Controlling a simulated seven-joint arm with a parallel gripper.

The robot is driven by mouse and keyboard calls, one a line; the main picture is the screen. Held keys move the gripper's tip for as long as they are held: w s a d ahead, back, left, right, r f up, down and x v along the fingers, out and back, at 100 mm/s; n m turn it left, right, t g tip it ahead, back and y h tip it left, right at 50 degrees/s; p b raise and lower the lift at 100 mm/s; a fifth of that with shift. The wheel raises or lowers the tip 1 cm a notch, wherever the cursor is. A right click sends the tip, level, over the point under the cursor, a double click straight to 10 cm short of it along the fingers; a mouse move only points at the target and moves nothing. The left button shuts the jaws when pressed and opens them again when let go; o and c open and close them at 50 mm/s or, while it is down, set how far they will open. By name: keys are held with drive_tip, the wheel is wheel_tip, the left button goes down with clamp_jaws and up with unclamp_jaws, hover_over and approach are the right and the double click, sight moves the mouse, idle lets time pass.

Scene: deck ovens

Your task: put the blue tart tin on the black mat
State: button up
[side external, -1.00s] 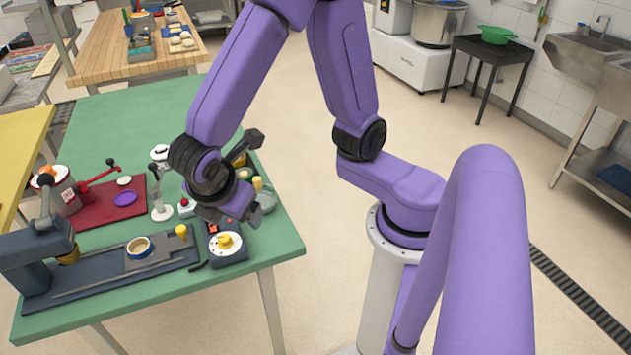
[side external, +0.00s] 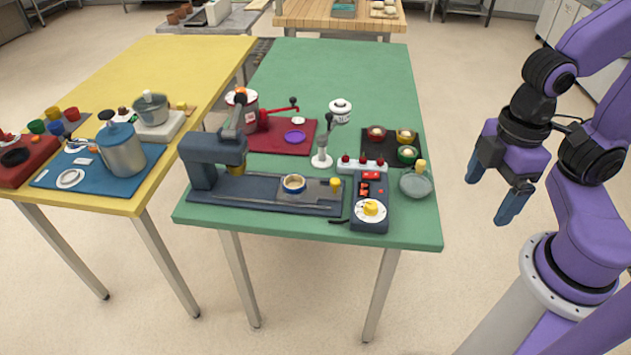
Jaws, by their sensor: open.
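The blue tart tin (side external: 293,184), a small round tin with a blue rim and pale inside, sits on the plate of the dark blue press (side external: 210,160) on the green table. The black mat (side external: 377,150) lies at the table's right side and bears a red, a yellow and a green tin (side external: 407,154). Its front left part looks bare. My gripper (side external: 487,200) is open and empty, off the table's right edge with its fingers pointing down. It is well apart from the tin and the mat.
A white stand (side external: 322,158), a white strip with red knobs (side external: 361,164), a dark scale-like device (side external: 370,211) and a grey-green bowl (side external: 416,183) crowd around the mat. A dark red mat (side external: 270,138) lies behind the press. The green table's far part is clear.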

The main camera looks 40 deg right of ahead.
drive_tip(key=w+a+r+h, duration=0.1)
drive_tip(key=w+a, duration=0.5)
drive_tip(key=w, duration=0.4)
drive_tip(key=w+a+n+h, duration=0.1)
drive_tip(key=w+a, duration=0.5)
drive_tip(key=w, duration=0.5)
drive_tip(key=w+a+r+h, duration=0.1)
drive_tip(key=w+a, duration=0.5)
drive_tip(key=w, duration=0.4)
drive_tip(key=g, duration=0.1)
approach(297, 187)
drive_tip(key=shift+n+h, duration=0.3)
drive_tip(key=x, duration=0.6)
drive_tip(key=shift+a+f, duration=0.2)
drive_tip(key=shift+f, duration=0.1)
drive_tip(key=c, duration=1.2)
drive_tip(key=shift+w+r, duration=0.1)
drive_tip(key=shift+r, duration=0.05)
